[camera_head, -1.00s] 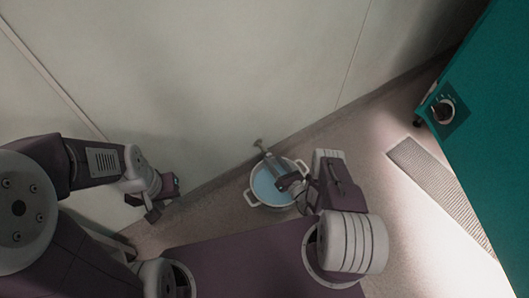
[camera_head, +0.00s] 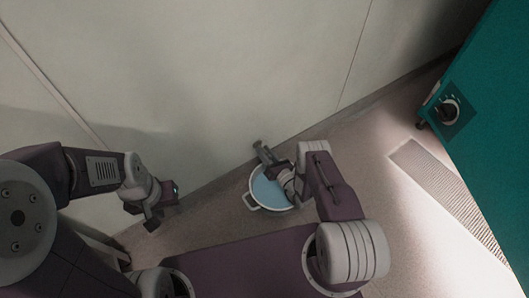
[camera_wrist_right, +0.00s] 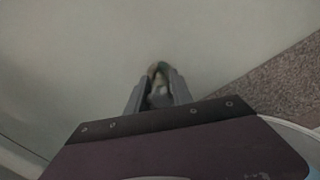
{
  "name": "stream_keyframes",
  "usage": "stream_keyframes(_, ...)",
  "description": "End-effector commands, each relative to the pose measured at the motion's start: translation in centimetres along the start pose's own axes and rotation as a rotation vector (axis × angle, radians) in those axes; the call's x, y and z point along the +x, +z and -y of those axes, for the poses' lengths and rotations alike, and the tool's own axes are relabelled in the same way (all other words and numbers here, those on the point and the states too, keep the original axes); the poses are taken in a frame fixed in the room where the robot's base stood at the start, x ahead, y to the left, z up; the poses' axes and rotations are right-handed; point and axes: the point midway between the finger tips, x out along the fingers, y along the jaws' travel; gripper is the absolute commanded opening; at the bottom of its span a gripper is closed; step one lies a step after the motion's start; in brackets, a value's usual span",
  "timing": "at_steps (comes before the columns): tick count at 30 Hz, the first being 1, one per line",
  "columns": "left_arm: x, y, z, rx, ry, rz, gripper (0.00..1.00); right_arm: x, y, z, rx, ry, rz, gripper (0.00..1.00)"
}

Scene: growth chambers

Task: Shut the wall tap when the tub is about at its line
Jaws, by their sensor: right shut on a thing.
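The white tub (camera_head: 250,200) with two side handles stands on the floor by the wall, holding blue water (camera_head: 268,190). My right arm covers part of its rim, and no fill line can be made out. The wall tap (camera_head: 257,145) shows as a small piece at the wall above the tub. My right gripper (camera_head: 263,153) is shut on the tap's handle; in the right wrist view the handle (camera_wrist_right: 159,72) sits between the fingers. Any water stream is hidden. My left gripper (camera_head: 141,214) is empty, its fingers apart, near the wall at the left.
A teal cabinet (camera_head: 500,130) with a round dial (camera_head: 447,111) stands at the right. A floor grate (camera_head: 445,190) lies in front of it. The pale wall (camera_head: 230,70) runs close behind the tub. The floor between tub and grate is clear.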

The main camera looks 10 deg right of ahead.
Motion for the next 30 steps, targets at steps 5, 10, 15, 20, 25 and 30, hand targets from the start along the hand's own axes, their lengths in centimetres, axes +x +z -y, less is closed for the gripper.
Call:
stream_keyframes(5, -0.05, -0.01, 0.0, 0.0, 0.0, 0.0, 0.36, -0.02, -0.01, -0.02, 0.025, 0.001, 0.0, 0.0)
stream_keyframes(10, -0.18, -0.02, 0.0, 0.0, 0.0, 0.0, 0.36, -0.02, 0.01, 0.0, 0.103, 0.001, 0.0, 0.0)
stream_keyframes(15, -0.35, -0.03, -0.01, 0.0, 0.0, 0.0, 0.36, -0.01, 0.03, 0.03, 0.236, 0.001, 0.0, 0.0)
stream_keyframes(20, -0.47, -0.05, -0.01, 0.0, 0.0, 0.0, 0.36, -0.02, 0.0, 0.08, 0.388, 0.001, 0.0, 0.0)
stream_keyframes(25, -0.55, -0.06, -0.01, 0.0, 0.0, 0.0, 0.36, -0.02, -0.05, 0.13, 0.55, 0.001, -0.001, 0.0)
stream_keyframes(30, -0.58, -0.06, -0.01, 0.0, 0.0, 0.0, 0.36, -0.03, -0.1, 0.18, 0.709, 0.001, -0.001, 0.0)
